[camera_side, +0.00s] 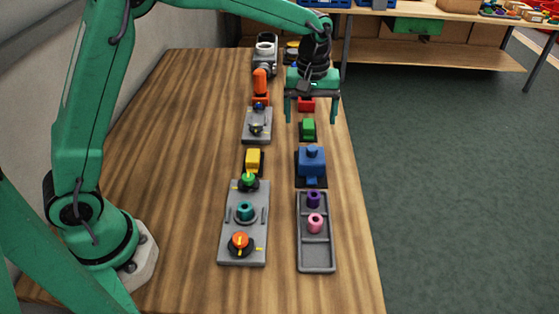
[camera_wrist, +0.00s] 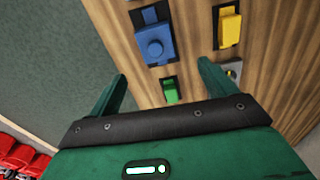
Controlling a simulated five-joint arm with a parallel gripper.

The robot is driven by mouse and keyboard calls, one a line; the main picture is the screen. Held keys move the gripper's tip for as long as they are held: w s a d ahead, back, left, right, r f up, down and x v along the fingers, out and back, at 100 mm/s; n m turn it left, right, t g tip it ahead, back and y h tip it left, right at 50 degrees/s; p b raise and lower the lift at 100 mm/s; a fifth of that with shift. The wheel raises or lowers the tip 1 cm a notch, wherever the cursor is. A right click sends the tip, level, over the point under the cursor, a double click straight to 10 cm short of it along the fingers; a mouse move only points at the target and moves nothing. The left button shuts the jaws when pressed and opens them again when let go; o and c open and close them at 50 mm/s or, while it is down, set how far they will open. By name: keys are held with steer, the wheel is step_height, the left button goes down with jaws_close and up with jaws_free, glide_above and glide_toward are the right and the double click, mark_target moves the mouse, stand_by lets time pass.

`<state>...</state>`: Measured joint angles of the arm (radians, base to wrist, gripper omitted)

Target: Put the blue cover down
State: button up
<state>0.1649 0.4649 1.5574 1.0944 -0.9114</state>
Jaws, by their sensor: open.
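The blue cover (camera_side: 311,161) is a blocky piece with a round knob on top. It sits on a dark base on the right side of the wooden table, just beyond the grey tray. It also shows in the wrist view (camera_wrist: 154,42), at the top. My gripper (camera_side: 313,120) is open and empty, with its fingers spread and pointing down. In the side view it hangs above the table, farther back than the blue cover, around the small green block. The wrist view shows both fingers (camera_wrist: 163,85) apart with nothing between them except the green block beyond.
A small green block (camera_side: 308,128) is below my gripper, with a red one (camera_side: 307,104) behind it. A yellow block (camera_side: 253,159) stands left of the blue cover. A grey tray (camera_side: 316,257) holds purple and pink rings. A grey plate (camera_side: 231,217) carries knobs. The table's left side is clear.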

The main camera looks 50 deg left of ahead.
steer(key=s+a+r+m+t, duration=0.2)
steer(key=s+a+r, duration=0.1)
steer(key=s+r, duration=0.4)
steer(key=s+a+r+m+t, duration=0.1)
steer(key=s+a+m, duration=0.1)
steer(key=s, duration=0.8)
steer(key=s+a+r+m+t, duration=0.1)
steer(key=s+a+m+t, duration=0.1)
steer(key=s, duration=0.8)
steer(key=a+m, duration=0.1)
steer(key=m, duration=0.1)
steer(key=shift+m, duration=0.3)
